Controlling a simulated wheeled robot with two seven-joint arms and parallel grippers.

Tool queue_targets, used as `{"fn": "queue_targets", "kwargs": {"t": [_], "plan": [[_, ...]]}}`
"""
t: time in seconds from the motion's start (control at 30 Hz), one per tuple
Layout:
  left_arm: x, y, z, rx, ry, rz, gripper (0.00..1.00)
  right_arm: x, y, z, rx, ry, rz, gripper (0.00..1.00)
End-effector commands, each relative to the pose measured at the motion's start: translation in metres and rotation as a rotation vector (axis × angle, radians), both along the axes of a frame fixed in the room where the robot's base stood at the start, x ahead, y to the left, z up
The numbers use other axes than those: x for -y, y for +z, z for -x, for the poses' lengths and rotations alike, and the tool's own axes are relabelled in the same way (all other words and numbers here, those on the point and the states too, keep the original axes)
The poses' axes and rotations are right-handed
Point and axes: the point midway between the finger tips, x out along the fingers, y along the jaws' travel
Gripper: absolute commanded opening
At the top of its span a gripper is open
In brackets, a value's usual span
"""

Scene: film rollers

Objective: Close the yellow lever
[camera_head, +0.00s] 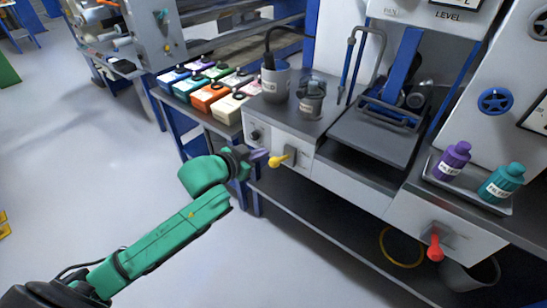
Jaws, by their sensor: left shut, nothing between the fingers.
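The yellow lever (278,160) sticks out of a dark plate on the white front panel of the machine, to the left of the middle. Its handle points to the left. My left gripper (260,154), at the end of the green arm, is just left of the lever and very close to it. I cannot tell if they touch. The gripper's purple fingertips look shut with nothing held. My right gripper is not in view.
A red lever (435,247) hangs lower right. Coloured boxes (210,95) sit at left. The floor (110,160) in front is clear.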

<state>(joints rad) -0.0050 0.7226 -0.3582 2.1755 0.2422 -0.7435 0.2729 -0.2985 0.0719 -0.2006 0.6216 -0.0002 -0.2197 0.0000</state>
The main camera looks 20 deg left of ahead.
Motion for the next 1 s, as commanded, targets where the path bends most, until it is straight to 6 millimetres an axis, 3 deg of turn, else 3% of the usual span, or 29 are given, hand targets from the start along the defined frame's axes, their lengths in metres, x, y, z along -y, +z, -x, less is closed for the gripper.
{"fn": "queue_targets", "kwargs": {"t": [0.4,0.5,0.63,1.0], "plan": [[0.027,-0.037,-0.077,0.001,0.0,0.001,0.0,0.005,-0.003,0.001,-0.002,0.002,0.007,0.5],[0.021,-0.058,-0.072,-0.004,-0.001,-0.002,0.0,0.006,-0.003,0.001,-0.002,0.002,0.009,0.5],[0.017,-0.072,-0.07,-0.002,-0.001,-0.001,0.0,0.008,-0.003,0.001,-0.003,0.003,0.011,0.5],[0.016,-0.075,-0.07,0.0,-0.001,-0.001,0.0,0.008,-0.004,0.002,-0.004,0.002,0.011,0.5]]}}
